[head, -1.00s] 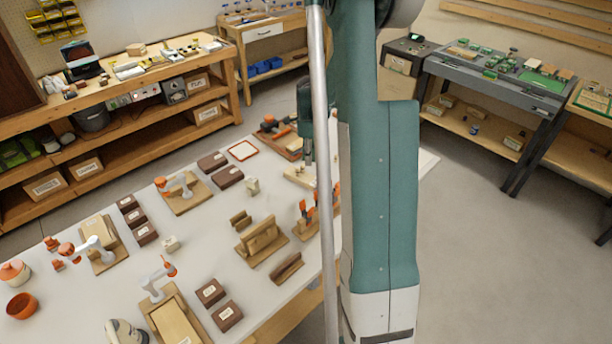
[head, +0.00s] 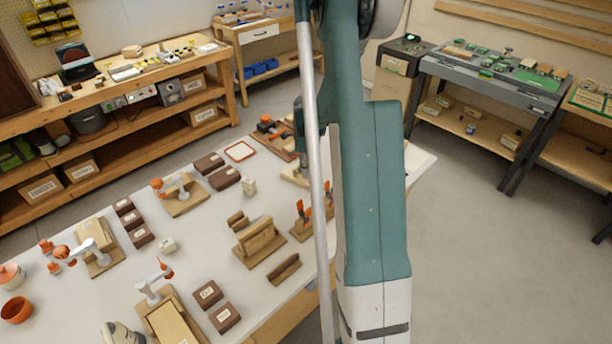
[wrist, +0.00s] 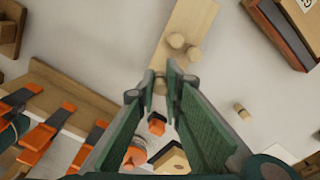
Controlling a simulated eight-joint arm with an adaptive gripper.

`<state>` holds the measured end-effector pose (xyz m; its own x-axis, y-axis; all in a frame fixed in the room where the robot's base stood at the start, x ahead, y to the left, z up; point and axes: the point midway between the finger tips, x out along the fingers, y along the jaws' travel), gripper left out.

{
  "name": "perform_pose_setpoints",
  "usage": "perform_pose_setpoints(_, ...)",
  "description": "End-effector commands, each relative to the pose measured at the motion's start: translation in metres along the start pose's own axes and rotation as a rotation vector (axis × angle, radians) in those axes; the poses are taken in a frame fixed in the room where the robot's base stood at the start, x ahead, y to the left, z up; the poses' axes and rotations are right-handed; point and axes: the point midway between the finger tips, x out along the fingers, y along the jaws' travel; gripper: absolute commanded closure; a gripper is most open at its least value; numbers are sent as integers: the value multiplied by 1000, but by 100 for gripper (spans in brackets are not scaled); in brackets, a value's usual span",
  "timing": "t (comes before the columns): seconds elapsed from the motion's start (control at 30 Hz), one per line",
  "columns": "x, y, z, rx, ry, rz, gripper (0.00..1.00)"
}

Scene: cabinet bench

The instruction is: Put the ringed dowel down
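In the wrist view my gripper (wrist: 160,78) has its two green fingers close together around a short piece of pale wood, the dowel (wrist: 160,87). Its ring is too small to make out. Just ahead of the fingertips is a pale wooden board (wrist: 188,18), with two round wooden dowels (wrist: 176,40) (wrist: 193,53) standing on it. Another short dowel (wrist: 242,111) lies on the white bench top, to the right. In the head view my arm and a grey pole hide the fingertips, and the pale board (head: 294,177) shows only in part.
Orange-handled clamps (wrist: 40,135) on a wooden stand are at left in the wrist view. A brown labelled box (wrist: 290,25) is at upper right. Orange and black items (wrist: 156,124) lie below the fingers. Bare white bench top lies right of the board.

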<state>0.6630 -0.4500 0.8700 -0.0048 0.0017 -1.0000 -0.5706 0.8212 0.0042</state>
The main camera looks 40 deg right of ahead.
Motion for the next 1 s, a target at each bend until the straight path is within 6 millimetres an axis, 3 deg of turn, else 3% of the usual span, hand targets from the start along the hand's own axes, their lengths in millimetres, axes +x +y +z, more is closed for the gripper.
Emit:
perform_pose_setpoints(0.2,20,0,0,0,0,0,94)
perform_pose_setpoints(0.7,26,0,0,0,0,0,94)
perform_pose_setpoints(0.83,25,0,0,0,0,0,75)
perform_pose_setpoints(1.0,25,0,0,0,0,0,75)
